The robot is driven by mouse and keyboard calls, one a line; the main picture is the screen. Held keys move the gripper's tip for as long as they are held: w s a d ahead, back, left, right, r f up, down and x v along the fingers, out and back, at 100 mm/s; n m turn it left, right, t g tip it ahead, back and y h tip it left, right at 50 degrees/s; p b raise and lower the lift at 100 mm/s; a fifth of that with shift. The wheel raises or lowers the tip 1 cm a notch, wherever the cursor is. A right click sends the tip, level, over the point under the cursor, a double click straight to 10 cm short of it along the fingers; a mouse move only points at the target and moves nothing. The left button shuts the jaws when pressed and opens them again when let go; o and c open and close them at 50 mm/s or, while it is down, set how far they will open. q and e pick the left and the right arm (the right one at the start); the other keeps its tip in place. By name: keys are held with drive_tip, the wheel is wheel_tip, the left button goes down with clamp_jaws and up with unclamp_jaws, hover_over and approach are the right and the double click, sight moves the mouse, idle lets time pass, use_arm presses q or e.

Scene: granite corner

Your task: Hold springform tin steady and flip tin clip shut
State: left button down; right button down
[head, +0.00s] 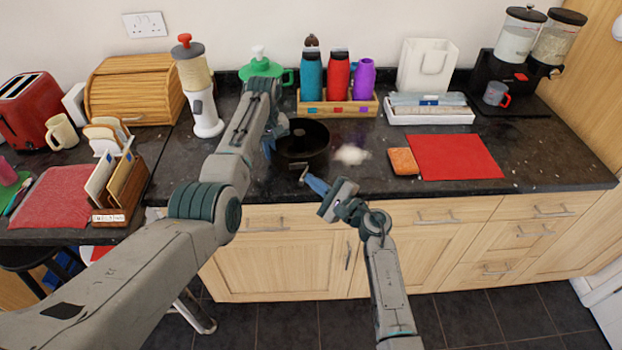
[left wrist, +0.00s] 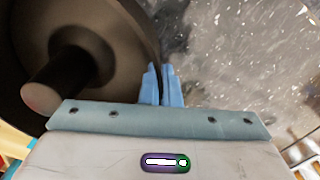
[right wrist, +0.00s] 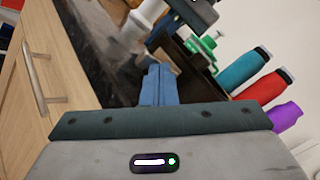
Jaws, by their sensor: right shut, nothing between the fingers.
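The dark round springform tin (head: 318,139) stands on the worktop near its front edge. In the left wrist view the tin (left wrist: 100,22) fills the upper left, with a dark tube standing inside. A small metal tin clip (head: 304,173) shows at the tin's front in the head view. My left gripper (head: 270,147) is at the tin's left rim; in the left wrist view its fingers (left wrist: 162,84) are closed around the wall. My right gripper (head: 308,181) is shut and empty, just in front of the clip.
A white powder patch (head: 352,155) and a sponge (head: 403,161) lie right of the tin, beside a red mat (head: 455,157). A bottle crate (head: 338,107) and a green juicer (head: 262,68) stand behind. The worktop's front edge is close to my right gripper.

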sight(303, 184)
use_arm(q)
drive_tip(key=shift+d, duration=0.1)
use_arm(e)
drive_tip(key=shift+a, duration=1.85)
idle(1.0)
drive_tip(key=shift+d, duration=0.2)
drive_tip(key=shift+d, duration=3.4)
drive_tip(key=shift+d, duration=2.5)
use_arm(q)
drive_tip(key=c, duration=1.6)
unclamp_jaws()
